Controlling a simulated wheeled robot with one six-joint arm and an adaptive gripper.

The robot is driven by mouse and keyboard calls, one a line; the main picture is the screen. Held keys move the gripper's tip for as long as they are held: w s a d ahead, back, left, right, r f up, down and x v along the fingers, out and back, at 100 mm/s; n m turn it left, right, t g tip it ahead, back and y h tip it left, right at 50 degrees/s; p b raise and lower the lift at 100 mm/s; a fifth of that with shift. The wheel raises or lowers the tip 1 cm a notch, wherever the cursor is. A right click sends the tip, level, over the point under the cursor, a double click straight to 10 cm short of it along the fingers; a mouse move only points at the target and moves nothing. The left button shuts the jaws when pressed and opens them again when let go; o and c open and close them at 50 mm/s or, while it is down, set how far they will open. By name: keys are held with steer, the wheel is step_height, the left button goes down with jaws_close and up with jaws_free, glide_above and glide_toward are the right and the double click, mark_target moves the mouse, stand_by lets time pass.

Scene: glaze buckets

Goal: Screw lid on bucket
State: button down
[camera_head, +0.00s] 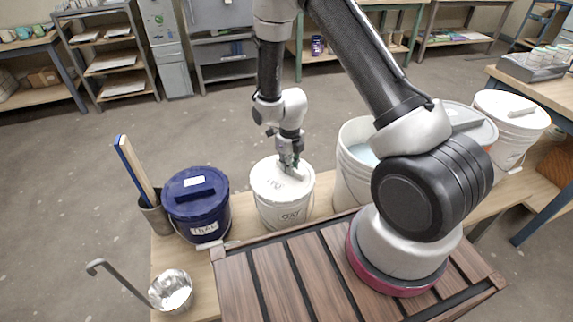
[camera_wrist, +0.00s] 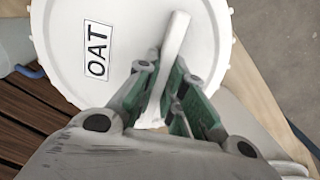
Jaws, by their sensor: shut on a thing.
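In the wrist view the lid (camera_wrist: 60,25) carries an "OAT" label and a raised white bar handle (camera_wrist: 176,40). My gripper (camera_head: 289,168) is above the lid. In the wrist view its green-padded fingers (camera_wrist: 167,88) are shut on the near part of the bar handle. The fingers hide that end of the handle.
A blue lidded bucket (camera_head: 197,205) stands to the left, with a pot of sticks (camera_head: 153,213) beside it. An open white bucket (camera_head: 350,180) stands close on the right, with lidded buckets (camera_head: 511,122) beyond. A metal ladle (camera_head: 170,290) lies at the front left.

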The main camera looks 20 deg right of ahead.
steer(key=c, duration=0.6)
jaws_free()
steer(key=shift+r, duration=3.5)
